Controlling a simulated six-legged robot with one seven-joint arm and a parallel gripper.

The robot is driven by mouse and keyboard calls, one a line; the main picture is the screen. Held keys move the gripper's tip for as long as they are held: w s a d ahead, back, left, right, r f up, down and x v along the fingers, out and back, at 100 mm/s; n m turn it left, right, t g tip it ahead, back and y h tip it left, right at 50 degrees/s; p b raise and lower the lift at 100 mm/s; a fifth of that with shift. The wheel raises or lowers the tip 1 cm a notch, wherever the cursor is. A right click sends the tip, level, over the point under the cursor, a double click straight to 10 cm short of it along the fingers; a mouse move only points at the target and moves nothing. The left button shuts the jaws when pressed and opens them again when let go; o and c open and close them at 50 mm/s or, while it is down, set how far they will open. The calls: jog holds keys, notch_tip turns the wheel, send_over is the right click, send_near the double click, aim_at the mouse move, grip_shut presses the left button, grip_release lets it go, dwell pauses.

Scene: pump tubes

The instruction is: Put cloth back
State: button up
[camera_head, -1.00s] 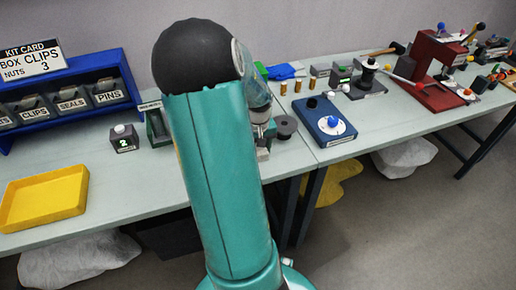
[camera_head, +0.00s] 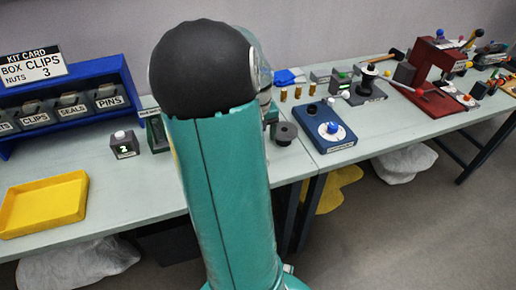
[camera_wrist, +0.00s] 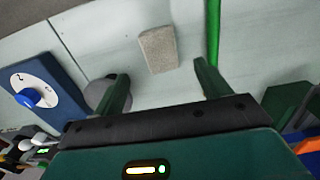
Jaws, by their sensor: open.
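My gripper (camera_wrist: 163,66) is open in the wrist view, with its two green fingers apart and nothing held. A flat grey-beige block or folded cloth (camera_wrist: 158,48) lies on the pale bench just beyond the fingertips, roughly between them; I cannot tell which it is. In the head view a crumpled blue cloth-like piece (camera_head: 288,76) lies at the back of the bench, right of my arm.
A blue dial box (camera_head: 329,128) and a dark round spool (camera_head: 285,133) stand right of my arm. The spool partly shows behind the left finger. A green strip (camera_wrist: 213,35) lies near the right finger.

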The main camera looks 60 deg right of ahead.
jog(key=shift+r, duration=1.8)
jog(key=w+a+r+n+t, duration=0.1)
jog(key=w+a+r+n, duration=0.2)
jog(key=a, duration=0.5)
jog(key=w+a+r+t, duration=0.1)
jog(key=w+a+r, duration=0.1)
jog(key=w+a, duration=0.45)
jog(key=w+a+r+n+t, duration=0.1)
jog(key=w+a+r+n, duration=0.15)
jog(key=a, duration=0.65)
jog(key=s+a+r+n+t, duration=0.1)
jog(key=s+a, duration=0.1)
jog(key=a, duration=0.7)
jog(key=s+a+r+n+t, duration=0.1)
jog(key=s+a+n, duration=0.1)
jog(key=a, duration=0.8)
jog(key=shift+s+r+t, duration=0.3)
jog(key=shift+s+r, duration=0.1)
jog(key=shift+n, duration=0.25)
jog(key=shift+c, duration=0.3)
